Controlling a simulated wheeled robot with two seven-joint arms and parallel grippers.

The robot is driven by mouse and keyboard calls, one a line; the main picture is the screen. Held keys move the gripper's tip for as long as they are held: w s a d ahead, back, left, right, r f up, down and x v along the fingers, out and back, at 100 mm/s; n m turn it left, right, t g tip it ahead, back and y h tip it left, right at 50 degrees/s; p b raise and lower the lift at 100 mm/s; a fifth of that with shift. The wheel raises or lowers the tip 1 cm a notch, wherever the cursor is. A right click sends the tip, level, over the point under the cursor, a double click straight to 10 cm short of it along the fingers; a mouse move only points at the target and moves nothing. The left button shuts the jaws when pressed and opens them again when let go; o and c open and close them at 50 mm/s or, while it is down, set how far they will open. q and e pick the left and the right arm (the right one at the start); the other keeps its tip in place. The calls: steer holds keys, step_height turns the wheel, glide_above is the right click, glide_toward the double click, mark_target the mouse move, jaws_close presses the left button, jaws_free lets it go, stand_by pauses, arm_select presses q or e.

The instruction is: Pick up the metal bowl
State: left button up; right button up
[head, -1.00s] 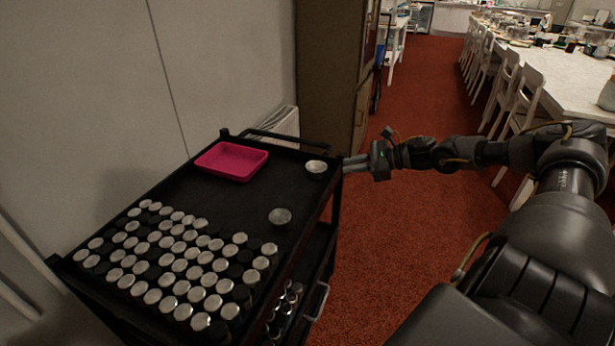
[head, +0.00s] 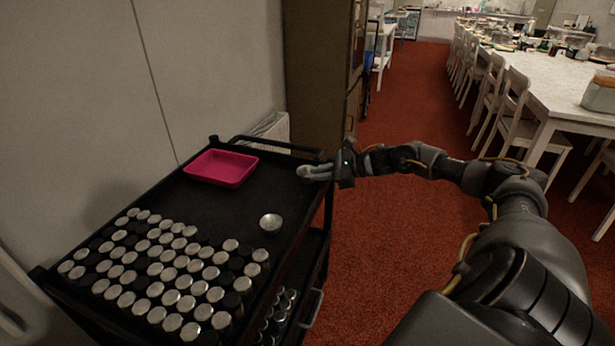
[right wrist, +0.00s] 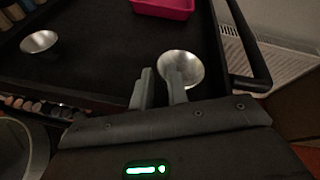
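Two small metal bowls stand on the black cart top (head: 240,205). The nearer bowl (head: 271,222) stands clear in the head view and also shows at the upper left of the right wrist view (right wrist: 40,41). The farther bowl (right wrist: 188,66) is by the cart's right edge, mostly hidden behind my right gripper in the head view. My right gripper (head: 306,172) is at this farther bowl. In the right wrist view its fingers (right wrist: 160,76) are apart by a narrow gap, one over the bowl's inside and one outside its left rim. Contact cannot be told. My left gripper is out of view.
A pink tray (head: 222,168) lies at the cart's far end. Many silver-topped cylinders (head: 165,268) fill the near part. A black handle rail (head: 275,146) runs along the far end. Beyond the cart's right side is open red floor (head: 400,240).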

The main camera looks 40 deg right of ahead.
steer(key=shift+x, duration=1.2)
steer(key=shift+w+a+f, duration=0.1)
steer(key=shift+w+a, duration=0.05)
steer(key=shift+w, duration=0.15)
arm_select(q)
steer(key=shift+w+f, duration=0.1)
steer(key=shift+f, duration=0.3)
arm_select(e)
jaws_close()
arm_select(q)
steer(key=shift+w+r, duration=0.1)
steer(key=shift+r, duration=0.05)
